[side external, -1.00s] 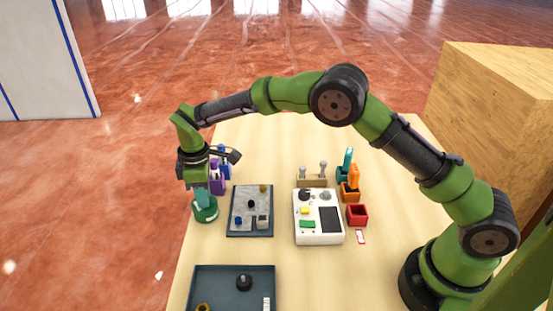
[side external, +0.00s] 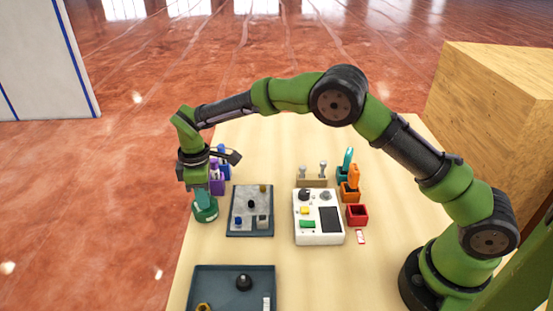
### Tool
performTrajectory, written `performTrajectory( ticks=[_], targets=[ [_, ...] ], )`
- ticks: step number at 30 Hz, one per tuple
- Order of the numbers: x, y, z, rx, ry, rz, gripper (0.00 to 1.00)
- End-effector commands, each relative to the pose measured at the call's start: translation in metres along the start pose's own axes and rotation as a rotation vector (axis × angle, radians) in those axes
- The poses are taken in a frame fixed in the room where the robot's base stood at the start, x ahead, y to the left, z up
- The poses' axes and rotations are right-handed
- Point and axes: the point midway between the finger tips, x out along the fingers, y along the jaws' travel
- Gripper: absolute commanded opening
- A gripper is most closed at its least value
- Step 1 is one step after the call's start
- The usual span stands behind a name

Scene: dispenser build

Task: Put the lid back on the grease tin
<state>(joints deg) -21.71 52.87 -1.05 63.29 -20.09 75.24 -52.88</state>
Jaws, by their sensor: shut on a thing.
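The green grease tin (side external: 205,212) stands near the left edge of the table, with a pale mark on its side. My gripper (side external: 202,191) points down directly over it and is shut on the green lid (side external: 204,198). The lid is at the top of the tin and looks level with its mouth. The fingertips and the seam between lid and tin are too small to tell whether the lid is fully seated.
Purple and blue holders (side external: 217,180) stand close behind my gripper. A grey tray (side external: 250,228) with small parts is right of the tin. A dark tray (side external: 214,283) lies in front. A white device (side external: 318,235) and a red box (side external: 357,215) stand farther right.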

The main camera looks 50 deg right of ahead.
Motion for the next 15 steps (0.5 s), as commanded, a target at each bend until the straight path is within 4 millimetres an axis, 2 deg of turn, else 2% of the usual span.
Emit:
performTrajectory(
  ticks=[12,13,15],
  targets=[
    [0.0003,0.0000,-0.0001,0.000,0.000,0.000,0.00],
    [0.0003,0.0000,0.0000,0.000,0.000,0.000,0.20],
    [0.0003,0.0000,0.0000,0.000,0.000,0.000,0.31]
  ],
)
